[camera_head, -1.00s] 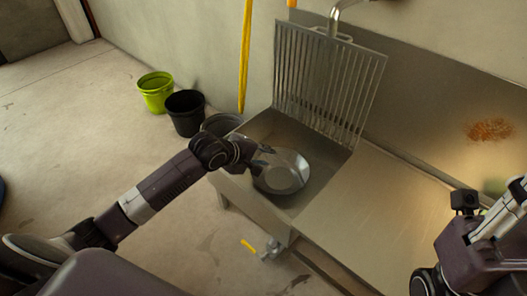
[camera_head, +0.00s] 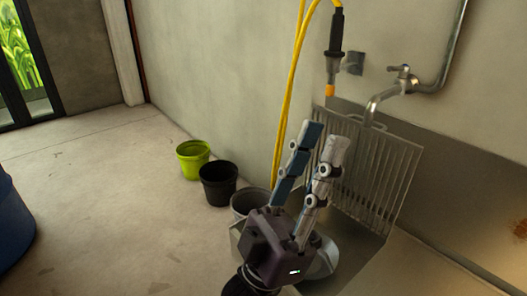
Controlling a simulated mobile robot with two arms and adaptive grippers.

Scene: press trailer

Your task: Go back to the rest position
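My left gripper (camera_head: 322,142) is raised in the middle of the view, in front of the sink, with its fingers pointing up. The two fingers stand apart with a gap between them and nothing shows in the gap, so it is open and empty. A round metal pan (camera_head: 326,259) lies in the sink behind and below the gripper. The gripper's body hides most of the pan. My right gripper is not in view.
A metal rack (camera_head: 398,190) leans against the wall behind the sink, below the tap (camera_head: 378,100). A yellow hose (camera_head: 286,105) hangs nearby. Green (camera_head: 194,160), black (camera_head: 218,185) and grey (camera_head: 247,203) buckets stand left of the sink. Floor on the left is mostly clear.

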